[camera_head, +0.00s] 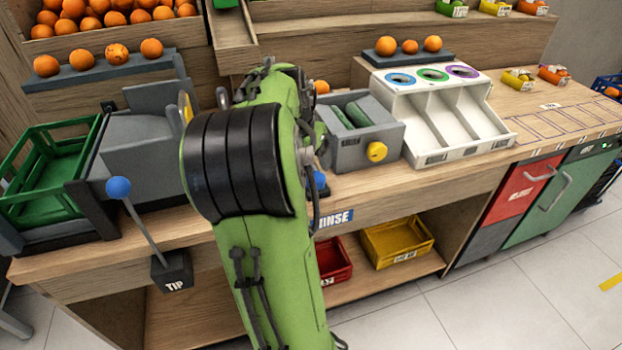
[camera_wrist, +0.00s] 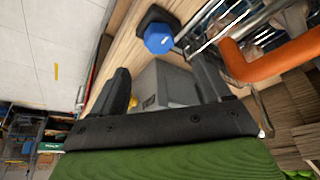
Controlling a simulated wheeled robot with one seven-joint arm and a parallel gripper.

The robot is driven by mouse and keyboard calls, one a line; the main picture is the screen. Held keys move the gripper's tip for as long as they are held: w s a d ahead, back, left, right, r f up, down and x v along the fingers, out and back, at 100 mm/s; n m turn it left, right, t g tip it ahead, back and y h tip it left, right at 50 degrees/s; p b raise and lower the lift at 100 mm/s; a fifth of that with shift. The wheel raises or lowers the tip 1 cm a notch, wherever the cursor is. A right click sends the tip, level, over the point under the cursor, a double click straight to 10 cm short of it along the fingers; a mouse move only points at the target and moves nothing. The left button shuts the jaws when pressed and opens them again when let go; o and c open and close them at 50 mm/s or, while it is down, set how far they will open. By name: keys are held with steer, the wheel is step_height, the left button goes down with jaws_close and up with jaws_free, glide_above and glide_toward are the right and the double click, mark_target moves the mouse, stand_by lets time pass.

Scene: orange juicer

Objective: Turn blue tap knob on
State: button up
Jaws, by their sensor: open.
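The blue tap knob (camera_wrist: 158,38) sits on a dark base on the wooden counter, in the upper middle of the wrist view. In the head view only a small part of the blue knob (camera_head: 320,180) shows beside my green arm. My gripper (camera_wrist: 161,66) is open and empty, its two dark fingers spread apart. The knob lies ahead of the fingertips, roughly in line with the gap between them and apart from both. My arm hides the gripper in the head view.
A grey box (camera_head: 350,150) with a yellow knob (camera_head: 376,152) stands right of the arm. An orange curved pipe (camera_wrist: 262,70) and metal rods are close to the right finger. A blue-ball lever (camera_head: 119,187) labelled TIP stands left. A white sorting bin (camera_head: 420,100) is further right.

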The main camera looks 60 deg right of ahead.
mark_target(316, 177)
steer(key=b+x, duration=0.2)
steer(key=x, duration=0.7)
steer(key=shift+b, duration=0.35)
steer(key=shift+s, duration=0.1)
steer(key=c, duration=1)
